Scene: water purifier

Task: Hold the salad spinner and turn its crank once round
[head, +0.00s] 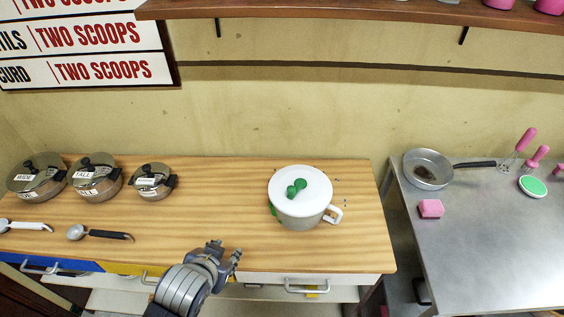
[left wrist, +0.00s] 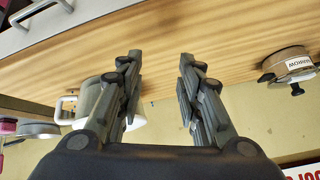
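The salad spinner (head: 301,206) stands on the wooden counter, right of its middle. It has a white lid, a green crank (head: 297,188) on top and a white side handle (head: 334,215) on the right. My left gripper (head: 226,249) is at the counter's front edge, left of and nearer than the spinner, apart from it. In the left wrist view my left gripper (left wrist: 158,65) has its fingers spread with nothing between them. The spinner (left wrist: 92,97) shows there partly hidden behind the left finger. My right gripper is in neither view.
Several lidded metal pots (head: 96,178) stand at the left of the wooden counter (head: 218,190), with two scoops (head: 100,234) in front. A steel table (head: 470,240) at right holds a pan (head: 428,170) and a pink sponge (head: 431,208). The counter between pots and spinner is clear.

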